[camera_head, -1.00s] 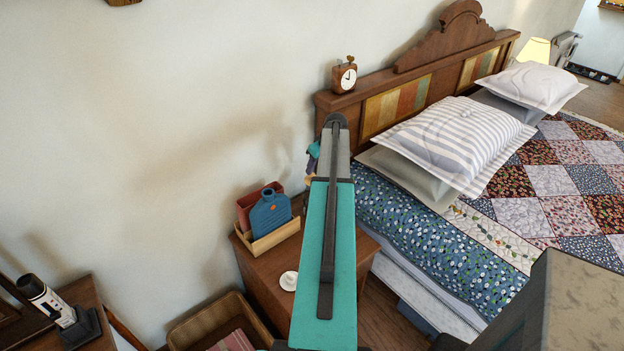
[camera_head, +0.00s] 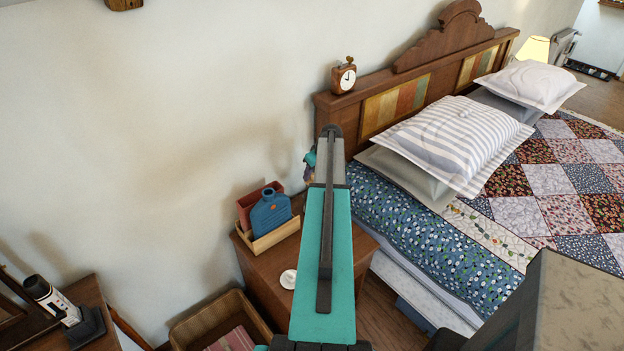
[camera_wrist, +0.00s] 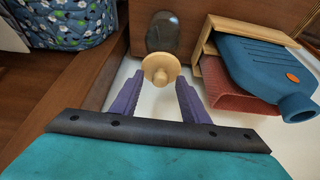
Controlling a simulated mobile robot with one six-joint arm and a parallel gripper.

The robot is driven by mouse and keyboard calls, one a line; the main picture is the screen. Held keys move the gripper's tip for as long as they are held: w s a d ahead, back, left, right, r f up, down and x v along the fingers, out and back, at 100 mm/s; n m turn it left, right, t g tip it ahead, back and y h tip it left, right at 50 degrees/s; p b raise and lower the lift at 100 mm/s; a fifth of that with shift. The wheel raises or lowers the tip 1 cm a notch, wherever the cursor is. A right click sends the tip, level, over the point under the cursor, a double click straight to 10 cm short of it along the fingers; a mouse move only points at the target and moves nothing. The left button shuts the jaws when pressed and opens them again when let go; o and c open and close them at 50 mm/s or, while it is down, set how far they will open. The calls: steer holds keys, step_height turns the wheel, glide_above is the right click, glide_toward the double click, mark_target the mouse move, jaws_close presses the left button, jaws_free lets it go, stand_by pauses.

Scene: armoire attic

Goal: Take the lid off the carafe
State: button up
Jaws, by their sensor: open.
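The carafe (camera_wrist: 163,33) shows in the wrist view as a dark glass vessel on the wooden nightstand. Its round, light wooden lid (camera_wrist: 160,69) with a knob sits at its mouth, facing the camera. The fingertips look near the lid; I cannot tell the exact gap. In the head view my arm hides the carafe, and only a bit of my gripper (camera_head: 310,166) shows beside it.
A wooden holder (camera_head: 276,237) with a blue bottle-shaped item (camera_head: 270,212) and a red item stands on the nightstand (camera_head: 262,266), close beside the carafe. The bed (camera_head: 440,220) is at the right.

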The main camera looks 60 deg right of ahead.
steer(key=shift+c, duration=0.3)
jaws_close()
steer(key=shift+r, duration=0.15)
steer(key=shift+r+b, duration=0.8)
steer(key=shift+r, duration=0.3)
steer(key=s+a+r+b, duration=0.1)
steer(key=s+a+b, duration=0.1)
steer(key=s+a, duration=0.2)
steer(key=s+a+r+b, duration=0.1)
steer(key=s+a+b, duration=0.2)
steer(key=s, duration=0.6)
steer(key=shift+s+a+r, duration=0.25)
steer(key=shift+a, duration=0.55)
